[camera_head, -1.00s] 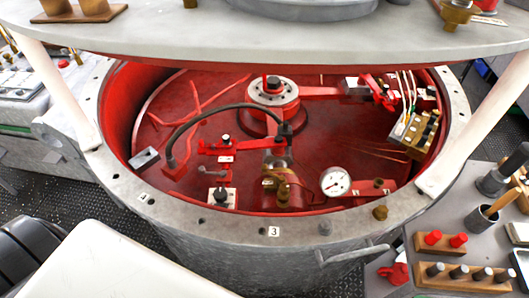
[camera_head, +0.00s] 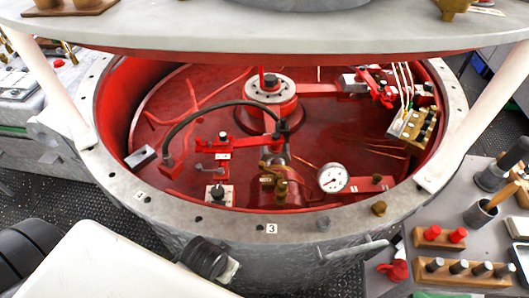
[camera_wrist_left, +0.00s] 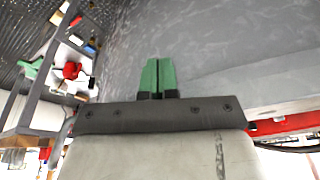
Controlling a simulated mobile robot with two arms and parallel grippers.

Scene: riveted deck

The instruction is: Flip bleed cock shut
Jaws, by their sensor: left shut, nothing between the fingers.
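I cannot tell for certain which fitting is the bleed cock. Candidates inside the red-lined round housing (camera_head: 447,150) are a small grey lever fitting (camera_head: 211,169) under a red bracket, a black-knobbed valve on a white plate (camera_head: 219,194), and a brass fitting (camera_head: 272,182) near the front wall. In the left wrist view, my left gripper (camera_wrist_left: 158,68) has green fingers shut together and empty, in front of the grey outer wall (camera_wrist_left: 215,45). In the head view, a dark part of my left wrist (camera_head: 205,257) shows outside the housing's front; the fingers cannot be made out. My right gripper is not in view.
A pale round lid (camera_head: 190,35) on white posts overhangs the housing. A pressure gauge (camera_head: 333,178) stands right of the brass fitting. A black hose (camera_head: 205,112) arches over the inside. A handle (camera_head: 353,251) sticks out in front. A bench with plug racks (camera_head: 465,270) stands at right.

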